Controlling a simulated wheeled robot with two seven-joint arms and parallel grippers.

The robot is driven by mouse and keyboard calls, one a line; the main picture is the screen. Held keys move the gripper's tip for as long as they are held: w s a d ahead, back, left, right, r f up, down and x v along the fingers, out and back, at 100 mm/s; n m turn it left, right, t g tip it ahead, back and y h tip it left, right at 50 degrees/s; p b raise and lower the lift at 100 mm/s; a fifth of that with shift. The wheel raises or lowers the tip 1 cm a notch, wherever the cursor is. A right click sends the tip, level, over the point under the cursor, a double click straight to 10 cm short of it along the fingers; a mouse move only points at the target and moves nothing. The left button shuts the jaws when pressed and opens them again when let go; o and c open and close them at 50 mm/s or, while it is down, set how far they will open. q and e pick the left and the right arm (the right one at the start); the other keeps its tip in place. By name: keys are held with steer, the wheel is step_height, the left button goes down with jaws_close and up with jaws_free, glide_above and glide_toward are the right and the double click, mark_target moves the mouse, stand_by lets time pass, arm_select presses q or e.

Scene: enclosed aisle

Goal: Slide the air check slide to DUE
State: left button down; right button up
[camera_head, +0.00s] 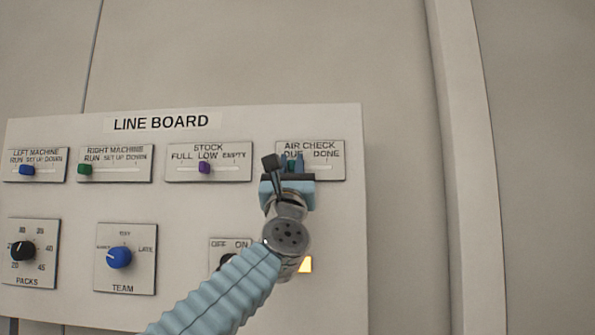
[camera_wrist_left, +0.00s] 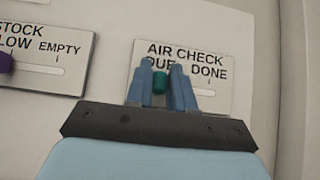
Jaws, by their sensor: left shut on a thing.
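The air check slide is a small plate (camera_head: 327,171) at the top right of the line board, marked DUE on the left and DONE on the right. Its green knob (camera_wrist_left: 160,81) sits near the DUE end in the left wrist view, between the two blue fingers. My left gripper (camera_wrist_left: 161,75) is shut on the knob. In the head view the left gripper (camera_head: 293,161) covers the left part of the plate and hides most of the knob. The slot shows bare to the right of the fingers. My right gripper is not in view.
The line board (camera_head: 340,230) also carries left machine, right machine and stock slides (camera_head: 208,162) in the same row. Below are a packs dial (camera_head: 22,250), a team dial (camera_head: 120,257), an OFF/ON switch plate (camera_head: 222,245) partly behind my arm and a lit amber lamp (camera_head: 305,265).

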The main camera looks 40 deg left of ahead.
arm_select(q)
steer(key=c, duration=1)
jaws_free()
steer(key=shift+s+a, duration=0.15)
steer(key=shift+a, duration=0.05)
steer(key=shift+c, duration=0.2)
steer(key=b+v, duration=0.7)
steer(key=v, duration=0.6)
steer(key=shift+s+d+f+b, duration=0.2)
steer(key=shift+s+f+b, duration=0.05)
steer(key=shift+b, duration=0.05)
